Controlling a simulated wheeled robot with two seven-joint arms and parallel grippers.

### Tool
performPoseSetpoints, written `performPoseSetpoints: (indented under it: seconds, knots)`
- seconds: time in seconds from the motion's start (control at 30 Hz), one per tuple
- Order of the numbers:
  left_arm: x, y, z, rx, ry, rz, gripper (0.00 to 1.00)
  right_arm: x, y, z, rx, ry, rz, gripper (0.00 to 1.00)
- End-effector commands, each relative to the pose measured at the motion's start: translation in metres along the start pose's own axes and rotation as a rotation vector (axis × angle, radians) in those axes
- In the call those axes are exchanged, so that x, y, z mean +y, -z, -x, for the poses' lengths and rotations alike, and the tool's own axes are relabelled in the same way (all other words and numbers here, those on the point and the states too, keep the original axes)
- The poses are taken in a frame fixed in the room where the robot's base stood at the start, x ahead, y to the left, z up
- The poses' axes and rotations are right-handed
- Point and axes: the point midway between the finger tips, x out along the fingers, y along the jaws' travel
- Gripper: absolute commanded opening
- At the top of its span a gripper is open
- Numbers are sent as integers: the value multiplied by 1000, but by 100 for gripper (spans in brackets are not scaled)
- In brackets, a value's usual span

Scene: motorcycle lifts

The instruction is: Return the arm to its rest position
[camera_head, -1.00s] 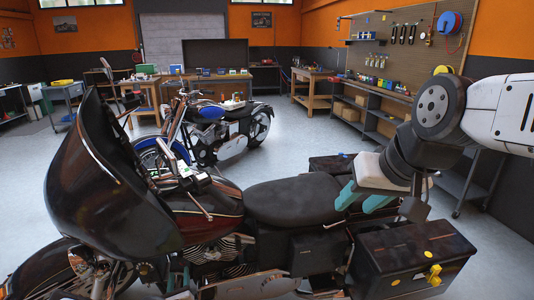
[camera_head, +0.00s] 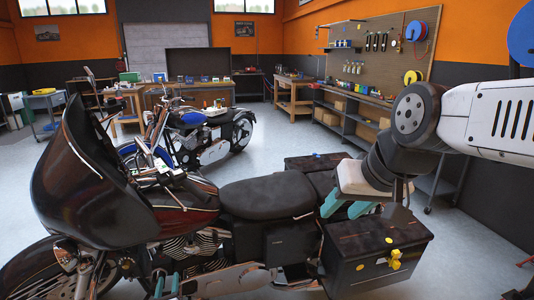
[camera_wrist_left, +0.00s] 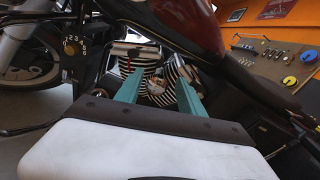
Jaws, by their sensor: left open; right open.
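My left gripper (camera_head: 167,286) is low in the head view, beside the engine of the black and dark red motorcycle (camera_head: 265,199). In the left wrist view its two teal fingers (camera_wrist_left: 160,92) are spread apart with nothing between them, in front of the finned engine (camera_wrist_left: 155,85). I cannot tell whether they touch it. My right gripper (camera_head: 345,207) is above the motorcycle's rear, by the black side case (camera_head: 375,260). Its teal fingers are apart and appear empty. The white and dark right arm (camera_head: 450,115) comes in from the right.
A blue motorcycle (camera_head: 200,132) stands behind. Workbenches line the back wall, and a shelf bench (camera_head: 355,115) runs below a tool pegboard (camera_head: 380,50) at right. Grey floor (camera_head: 250,165) is open between the motorcycles. The near motorcycle's dark windshield (camera_head: 85,170) stands at left.

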Motion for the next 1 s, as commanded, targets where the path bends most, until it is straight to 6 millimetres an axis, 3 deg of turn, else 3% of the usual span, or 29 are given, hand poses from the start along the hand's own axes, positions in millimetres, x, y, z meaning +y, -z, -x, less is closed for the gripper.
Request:
performPoseSetpoints:
  seconds: [0.17,0.37,0.47,0.63,0.87,1.0]
  knots:
    - [-21,-24,-14,-14,104,-38,46,0,0,1,2,0,-1,42]
    - [-60,-62,-32,-34,284,-110,46,0,0,1,2,0,-1,42]
    - [-89,-87,-40,-44,404,-160,46,0,0,1,2,0,-1,42]
    - [-159,-142,-44,-65,690,-292,46,0,0,1,2,0,-1,42]
    - [-261,-213,-11,-77,1127,-540,46,0,0,1,2,0,-1,42]
    - [-311,-251,27,-81,1383,-728,46,0,0,1,2,0,-1,42]
